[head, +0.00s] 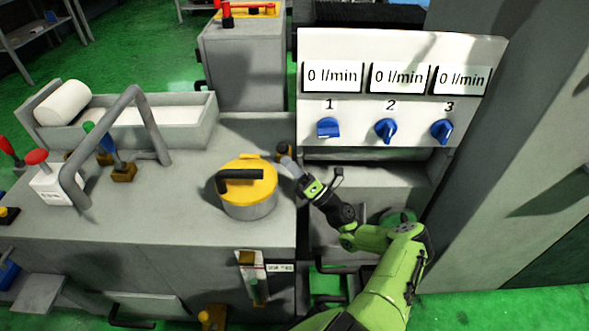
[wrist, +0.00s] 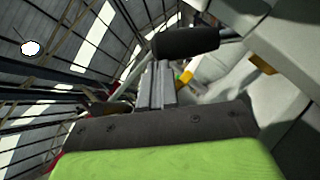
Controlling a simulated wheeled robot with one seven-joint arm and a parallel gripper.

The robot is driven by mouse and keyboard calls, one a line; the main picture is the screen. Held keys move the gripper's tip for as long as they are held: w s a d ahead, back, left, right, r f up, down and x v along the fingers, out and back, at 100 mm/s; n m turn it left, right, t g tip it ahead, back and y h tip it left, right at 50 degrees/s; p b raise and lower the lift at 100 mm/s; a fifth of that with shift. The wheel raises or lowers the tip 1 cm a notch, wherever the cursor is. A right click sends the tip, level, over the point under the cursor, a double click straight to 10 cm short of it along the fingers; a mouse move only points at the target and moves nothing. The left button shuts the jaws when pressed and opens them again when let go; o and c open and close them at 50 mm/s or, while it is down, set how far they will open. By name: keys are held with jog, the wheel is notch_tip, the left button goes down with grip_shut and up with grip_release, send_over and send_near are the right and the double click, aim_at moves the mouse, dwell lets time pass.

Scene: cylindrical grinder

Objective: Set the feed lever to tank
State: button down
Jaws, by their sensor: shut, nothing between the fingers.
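My gripper (head: 292,166) is just right of a yellow round lid with a black bar handle (head: 240,174). In the wrist view its two grey fingers (wrist: 155,85) are together with nothing between them. A dark cylindrical grip (wrist: 185,42) on a pale rod shows just beyond the fingertips; I cannot tell whether they touch. I cannot tell for sure which part is the feed lever. A small upright lever plate (head: 252,282) is on the machine's front face, beside a white label (head: 280,267) too small to read.
A white panel (head: 400,50) carries three blue knobs, numbered 1 to 3, under displays reading 0 l/min. A bent grey pipe (head: 135,95) and several coloured levers stand on the left. A grey column (head: 520,130) rises on the right. Green floor (head: 500,300) is clear at lower right.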

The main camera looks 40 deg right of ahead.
jog(key=shift+r, duration=0.1)
jog(key=r+m+h+p, duration=0.1)
jog(key=r+m+p, duration=0.1)
jog(key=p, duration=0.1)
jog(key=shift+w+d+h, duration=0.2)
jog(key=shift+h, duration=0.2)
jog(key=w+d+r+m+h+p, duration=0.1)
jog(key=w+d+r+m+p, duration=0.1)
jog(key=w+r, duration=0.1)
jog(key=shift+w+d+r+g+p, duration=0.35)
jog(key=shift+w+d+r+g, duration=0.05)
jog(key=shift+r, duration=0.3)
jog(key=shift+h, duration=0.3)
